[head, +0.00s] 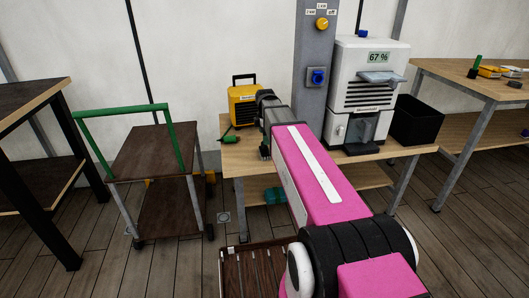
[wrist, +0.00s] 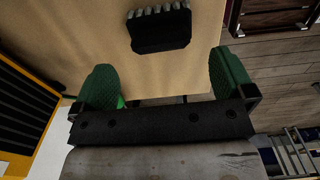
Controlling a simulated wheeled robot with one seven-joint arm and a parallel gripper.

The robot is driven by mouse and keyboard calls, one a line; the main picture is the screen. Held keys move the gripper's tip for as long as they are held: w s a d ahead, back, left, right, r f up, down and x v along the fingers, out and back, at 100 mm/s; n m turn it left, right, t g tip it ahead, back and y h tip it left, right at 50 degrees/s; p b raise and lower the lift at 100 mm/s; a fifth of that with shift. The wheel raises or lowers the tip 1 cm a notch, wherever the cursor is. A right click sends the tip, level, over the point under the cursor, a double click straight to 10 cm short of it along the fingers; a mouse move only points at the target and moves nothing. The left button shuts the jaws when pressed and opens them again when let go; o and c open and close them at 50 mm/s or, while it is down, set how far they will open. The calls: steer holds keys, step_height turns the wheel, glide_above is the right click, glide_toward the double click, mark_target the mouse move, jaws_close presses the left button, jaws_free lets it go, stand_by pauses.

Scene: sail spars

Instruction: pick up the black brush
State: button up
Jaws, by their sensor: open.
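The black brush (wrist: 160,31) lies on the light wooden table top in the wrist view, a dark block with a row of grey bristles along its upper edge. My gripper (wrist: 165,80) is open, its two green padded fingers apart with nothing between them. The brush shows beyond the fingertips, roughly between their lines, and apart from them. In the head view, my pink arm reaches over the wooden bench (head: 235,160), and my gripper (head: 264,150) is small and dark near its left part. I cannot make out the brush there.
A yellow machine (head: 243,106) stands behind my gripper, with a small green item (head: 229,138) in front. A grey post (head: 314,80), white dispenser (head: 368,90) and black bin (head: 416,121) stand to the right. A green-handled cart (head: 150,150) is left; a slatted crate (head: 232,254) is below.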

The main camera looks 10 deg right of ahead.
steer(key=shift+a+f, duration=0.15)
steer(key=shift+f, duration=2.75)
steer(key=c, duration=1)
steer(key=shift+r, duration=0.2)
steer(key=shift+r, duration=0.3)
step_height(320, 180, up, 3)
steer(key=shift+r, duration=0.2)
steer(key=s+a+r, duration=0.6)
steer(key=a+r, duration=0.1)
steer(key=a, duration=0.3)
steer(key=s+d+r+m, duration=0.1)
steer(key=d+m, duration=0.2)
steer(key=m, duration=0.3)
steer(key=s+d+r+m, duration=0.2)
steer(key=d+m, duration=0.1)
steer(key=m, duration=0.3)
steer(key=s+d+r+m, duration=0.1)
steer(key=s+d+m, duration=0.1)
steer(key=d+m, duration=0.2)
steer(key=shift+r+m, duration=0.3)
steer(key=shift+m, duration=0.7)
steer(key=shift+d, duration=0.1)
